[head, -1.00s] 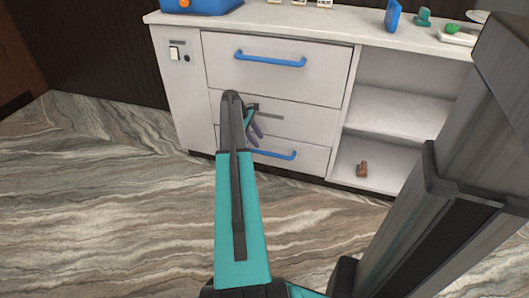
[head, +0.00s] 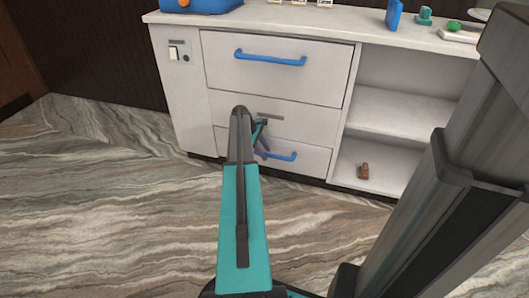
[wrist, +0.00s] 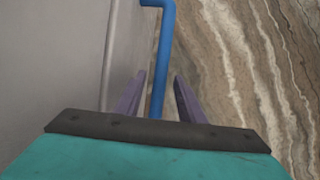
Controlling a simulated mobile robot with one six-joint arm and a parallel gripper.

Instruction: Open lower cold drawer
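The lower drawer (head: 312,161) is the bottom front of the white counter, and it looks shut. Its blue bar handle (head: 286,156) shows to the right of my gripper (head: 263,151); its left part is hidden behind the gripper and arm. In the wrist view the purple fingers of my gripper (wrist: 158,98) are apart. The blue handle (wrist: 164,50) runs between them in the picture, closer to the left finger. I cannot tell whether the fingers touch it or how deep it sits between them.
The upper drawer (head: 225,72) with its own blue handle (head: 270,58) is shut. A switch panel (head: 176,52) is at left. Open shelves (head: 395,105) are at right, with a small brown object (head: 363,171) on the bottom one. The marbled floor (head: 110,200) in front is clear.

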